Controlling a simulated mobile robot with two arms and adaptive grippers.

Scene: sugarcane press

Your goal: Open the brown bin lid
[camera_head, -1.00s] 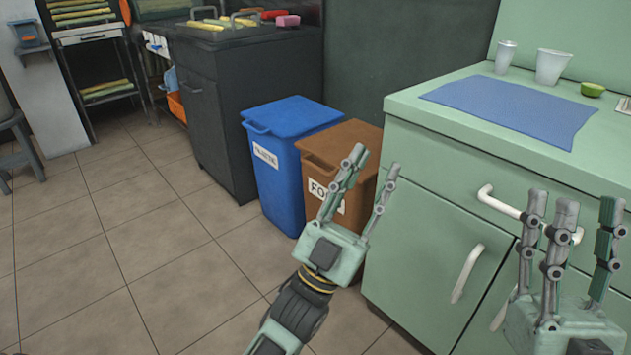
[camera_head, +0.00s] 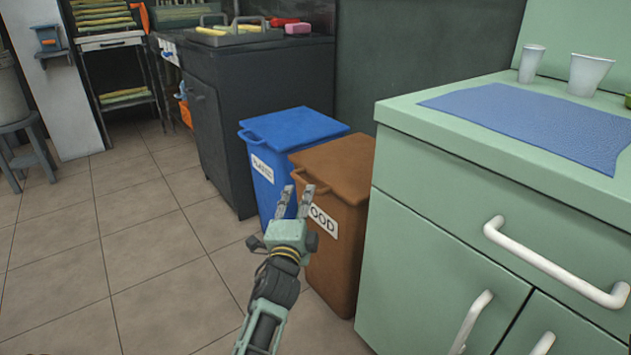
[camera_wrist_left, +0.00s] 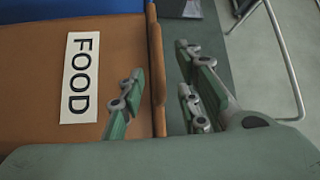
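The brown bin (camera_head: 335,245) stands between the blue bin and the green cabinet, with a white FOOD label on its front. Its brown lid (camera_head: 338,165) is shut. My left gripper (camera_head: 295,202) is in front of the brown bin, below the lid's front edge, with its fingers pointing up. In the left wrist view the brown bin (camera_wrist_left: 30,95) fills the left side, and the fingers of my left gripper (camera_wrist_left: 155,95) are spread apart on either side of the lid's rim edge (camera_wrist_left: 157,65). Nothing is held; contact is unclear. My right gripper is out of view.
The blue bin (camera_head: 268,180) stands just behind and left of the brown one. The green cabinet (camera_head: 450,230) with white handles is close on the right. A dark counter (camera_head: 270,85) stands behind. The tiled floor (camera_head: 150,250) on the left is clear.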

